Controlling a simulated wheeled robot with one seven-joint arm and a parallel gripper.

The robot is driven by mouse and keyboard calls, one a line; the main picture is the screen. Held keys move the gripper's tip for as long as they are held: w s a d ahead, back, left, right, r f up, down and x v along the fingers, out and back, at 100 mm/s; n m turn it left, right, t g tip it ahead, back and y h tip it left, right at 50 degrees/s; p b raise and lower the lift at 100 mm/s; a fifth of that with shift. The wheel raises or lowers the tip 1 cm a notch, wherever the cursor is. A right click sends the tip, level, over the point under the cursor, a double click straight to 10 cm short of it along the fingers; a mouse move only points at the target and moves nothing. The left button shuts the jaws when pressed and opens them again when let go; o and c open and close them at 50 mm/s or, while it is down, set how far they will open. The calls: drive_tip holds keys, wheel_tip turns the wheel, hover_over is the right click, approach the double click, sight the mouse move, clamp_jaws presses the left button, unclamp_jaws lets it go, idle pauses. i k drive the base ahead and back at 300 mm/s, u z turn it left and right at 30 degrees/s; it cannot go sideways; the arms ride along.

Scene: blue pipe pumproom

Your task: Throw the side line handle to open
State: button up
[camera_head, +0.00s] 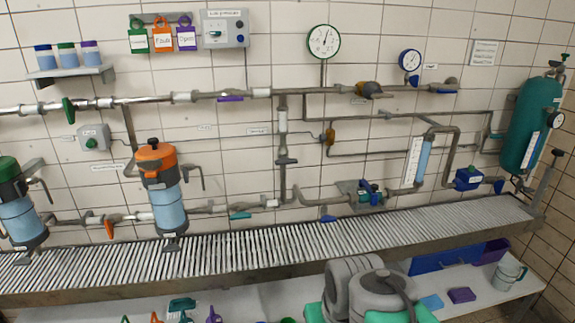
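Several coloured lever handles sit on the wall pipes, and their small labels are too small to read, so I cannot tell which is the side line handle. On the upper pipe are a green handle (68,110), a purple handle (230,98) and a blue handle (446,91). An orange-brown valve body (329,136) sits on a thin branch pipe. My folded arm shows at the bottom centre; my gripper is not in view.
A slatted grating ledge (250,250) runs along the wall below the pipes. An orange-topped canister (160,190) and a green-topped one (18,215) stand at left. A teal tank (530,122) is at right. A low shelf holds a bucket (509,273) and boxes.

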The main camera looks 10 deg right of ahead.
sight(282, 161)
drive_tip(key=z, duration=0.35)
drive_tip(key=k, duration=0.3)
drive_tip(key=u, duration=1.35)
drive_tip(key=i, duration=1.25)
drive_tip(key=z, duration=0.4)
